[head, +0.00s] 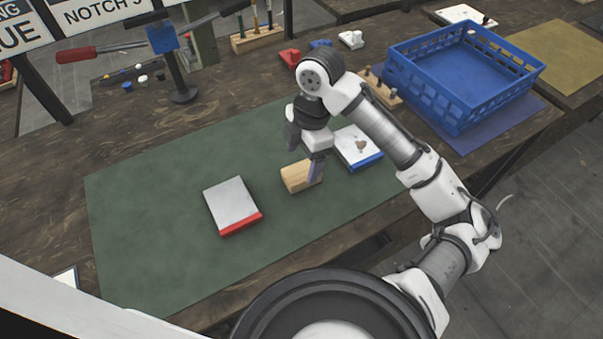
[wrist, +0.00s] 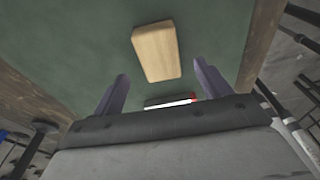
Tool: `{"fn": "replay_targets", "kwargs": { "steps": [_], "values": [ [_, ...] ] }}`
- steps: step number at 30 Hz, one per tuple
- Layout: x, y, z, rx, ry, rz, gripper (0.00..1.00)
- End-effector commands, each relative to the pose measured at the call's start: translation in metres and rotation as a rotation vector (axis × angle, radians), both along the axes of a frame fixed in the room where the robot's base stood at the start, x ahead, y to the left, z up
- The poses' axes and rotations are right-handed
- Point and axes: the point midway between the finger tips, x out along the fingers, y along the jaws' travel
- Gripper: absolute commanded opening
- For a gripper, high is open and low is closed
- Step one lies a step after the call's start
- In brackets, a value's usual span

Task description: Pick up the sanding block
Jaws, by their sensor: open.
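The sanding block (head: 297,177) is a light wooden block lying on the green mat (head: 140,200). In the wrist view the block (wrist: 156,51) lies on the mat ahead of the fingertips, between their lines. My gripper (head: 304,157) is above and close to the block in the head view, pointing down, with one finger in front of the block's right end. In the wrist view my gripper (wrist: 160,82) shows two purple-grey fingers spread apart with nothing between them. Whether a finger touches the block I cannot tell.
A white pad with a red edge (head: 232,203) lies left of the block. A white pad with a blue edge (head: 358,146) lies close on its right. A blue crate (head: 462,110) stands at the right. The mat's left part is clear.

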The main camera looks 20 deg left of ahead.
Motion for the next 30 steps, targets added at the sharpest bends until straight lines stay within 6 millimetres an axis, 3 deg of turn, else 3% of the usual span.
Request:
{"fn": "replay_targets", "kwargs": {
  "steps": [12, 20, 30],
  "values": [
    [-0.003, 0.002, -0.048, 0.001, 0.002, -0.002, 0.76],
    [-0.003, 0.002, -0.052, 0.0, 0.0, -0.001, 0.76],
    [-0.003, 0.002, -0.052, 0.0, 0.0, -0.001, 0.34]
  ]
}}
